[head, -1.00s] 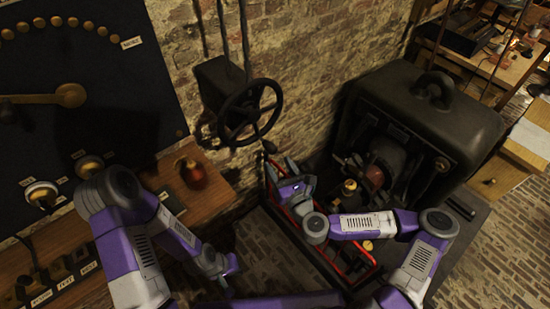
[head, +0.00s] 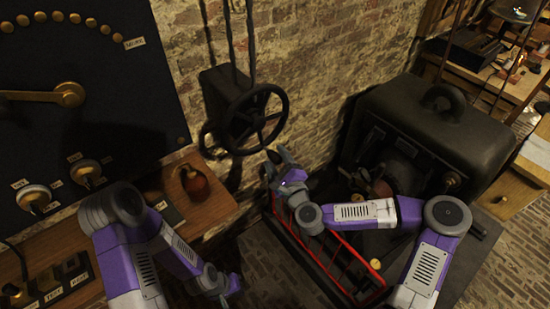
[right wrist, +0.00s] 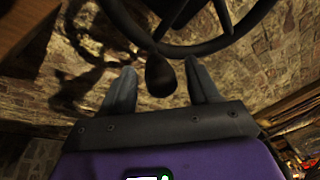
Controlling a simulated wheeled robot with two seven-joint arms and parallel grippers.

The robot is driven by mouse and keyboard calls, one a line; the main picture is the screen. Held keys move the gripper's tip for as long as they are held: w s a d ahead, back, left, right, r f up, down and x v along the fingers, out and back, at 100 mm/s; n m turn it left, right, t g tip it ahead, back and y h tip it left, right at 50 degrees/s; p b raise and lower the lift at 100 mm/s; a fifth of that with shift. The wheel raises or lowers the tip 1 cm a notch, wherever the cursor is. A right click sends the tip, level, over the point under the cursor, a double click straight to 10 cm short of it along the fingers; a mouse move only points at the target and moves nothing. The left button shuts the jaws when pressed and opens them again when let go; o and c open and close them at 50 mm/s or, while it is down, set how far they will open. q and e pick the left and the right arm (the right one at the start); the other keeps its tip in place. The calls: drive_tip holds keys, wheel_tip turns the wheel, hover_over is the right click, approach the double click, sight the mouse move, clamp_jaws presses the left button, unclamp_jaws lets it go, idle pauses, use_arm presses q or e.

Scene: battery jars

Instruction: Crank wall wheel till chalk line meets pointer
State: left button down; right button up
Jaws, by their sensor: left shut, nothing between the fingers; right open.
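The dark wall wheel (head: 257,120) is mounted on the brick wall, with its rim and spokes visible. In the right wrist view the wheel rim (right wrist: 190,47) crosses the top, and its dark rounded crank knob (right wrist: 161,76) hangs below the rim. My right gripper (head: 275,158) is just below the wheel in the head view. Its open fingers (right wrist: 163,85) stand on either side of the knob, with gaps visible on both sides. My left gripper (head: 232,287) is shut and empty, low in the head view, away from the wheel. I cannot make out a chalk line or wheel pointer.
A black panel (head: 110,110) with a brass needle (head: 45,96) and knobs stands at left. A wooden shelf (head: 215,208) below it holds a reddish-brown flask (head: 195,182). A large dark machine (head: 430,120) and red frame (head: 345,262) are at right.

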drive_tip(key=shift+w+a, duration=0.25)
drive_tip(key=shift+w, duration=0.45)
clamp_jaws()
